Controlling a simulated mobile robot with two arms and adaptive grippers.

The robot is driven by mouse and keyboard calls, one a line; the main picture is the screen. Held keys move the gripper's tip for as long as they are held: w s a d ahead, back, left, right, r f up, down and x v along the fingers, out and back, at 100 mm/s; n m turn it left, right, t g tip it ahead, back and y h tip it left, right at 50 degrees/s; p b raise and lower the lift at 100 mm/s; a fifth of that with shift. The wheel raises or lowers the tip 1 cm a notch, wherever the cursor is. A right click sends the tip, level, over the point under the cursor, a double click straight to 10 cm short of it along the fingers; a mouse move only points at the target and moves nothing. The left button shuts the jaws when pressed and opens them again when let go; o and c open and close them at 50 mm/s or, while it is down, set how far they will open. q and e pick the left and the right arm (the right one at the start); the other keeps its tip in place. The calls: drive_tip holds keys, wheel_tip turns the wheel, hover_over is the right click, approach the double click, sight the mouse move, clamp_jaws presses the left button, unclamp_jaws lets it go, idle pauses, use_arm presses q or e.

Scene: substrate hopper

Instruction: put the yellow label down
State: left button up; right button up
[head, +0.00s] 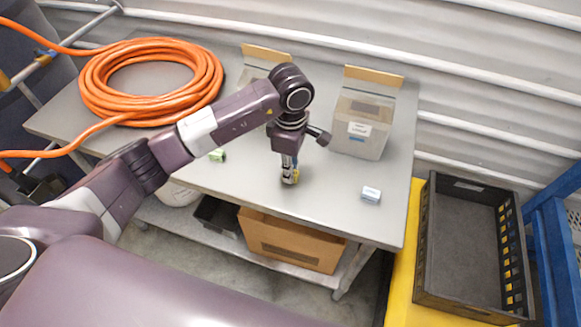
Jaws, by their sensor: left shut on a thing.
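My left gripper (289,172) points down over the middle of the grey table (330,209), near its front edge. It is shut on the yellow label (296,173), a small piece of which shows between the dark fingers. Most of the label is hidden by the fingers, and I cannot tell whether it touches the tabletop. My right gripper is not in view.
A small light-blue block (371,195) lies to the right and a green one (217,155) to the left. Two bins, the right one (362,125) labelled, stand behind. An orange hose coil (98,85) fills the back left. A black crate (465,250) stands right.

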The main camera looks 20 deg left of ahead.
use_arm(q)
drive_tip(key=shift+f, duration=0.2)
drive_tip(key=o, duration=0.7)
drive_tip(key=shift+o, duration=0.2)
drive_tip(key=shift+r, duration=0.15)
drive_tip(key=shift+r, duration=0.2)
wheel_tip(320, 180, up, 12)
drive_tip(key=b, duration=0.3)
drive_tip(key=shift+f+b, duration=0.15)
drive_tip(key=shift+b, duration=0.15)
